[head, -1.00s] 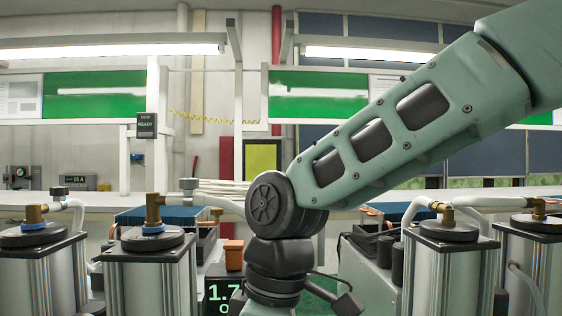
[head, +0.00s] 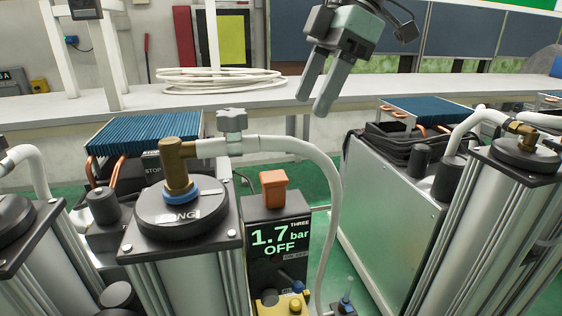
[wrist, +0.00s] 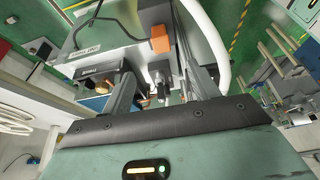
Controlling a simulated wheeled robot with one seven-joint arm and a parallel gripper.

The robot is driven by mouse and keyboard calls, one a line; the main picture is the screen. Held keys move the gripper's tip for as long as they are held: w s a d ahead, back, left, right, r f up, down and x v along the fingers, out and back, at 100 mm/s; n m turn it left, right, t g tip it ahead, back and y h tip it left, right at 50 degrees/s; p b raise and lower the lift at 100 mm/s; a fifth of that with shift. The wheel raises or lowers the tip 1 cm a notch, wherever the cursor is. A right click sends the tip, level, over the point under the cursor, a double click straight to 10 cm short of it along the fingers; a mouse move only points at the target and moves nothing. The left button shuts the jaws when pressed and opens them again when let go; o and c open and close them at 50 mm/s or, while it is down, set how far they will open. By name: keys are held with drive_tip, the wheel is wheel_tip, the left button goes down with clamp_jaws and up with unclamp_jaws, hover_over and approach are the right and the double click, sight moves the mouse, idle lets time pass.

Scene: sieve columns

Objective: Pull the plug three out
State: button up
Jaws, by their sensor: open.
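The orange plug (head: 273,188) sits upright on top of a dark box (head: 280,232) whose display reads THREE, 1.7 bar, OFF. My gripper (head: 313,98) is open and empty, above and to the right of the plug in the head view, with its fingers pointing down. It is clearly apart from the plug. In the wrist view an orange block (wrist: 160,40), which looks like the same plug, shows ahead of the fingers.
A silver column (head: 185,262) with a brass elbow stands left of the box. Its white hose (head: 332,190) arches over to the right of the plug. A grey cabinet (head: 385,215) and another column (head: 490,215) stand at right. A bench with coiled white hose (head: 215,80) lies behind.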

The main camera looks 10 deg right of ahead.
sight(271, 176)
drive_tip(key=p+x, duration=0.4)
drive_tip(key=x, duration=1.2)
drive_tip(key=shift+a+f, duration=0.15)
drive_tip(key=c, duration=1.1)
drive_tip(key=shift+c, duration=0.3)
drive_tip(key=shift+r+p, duration=0.75)
drive_tip(key=shift+r, duration=0.7)
drive_tip(key=o, duration=1.2)
drive_tip(key=shift+c, duration=0.2)
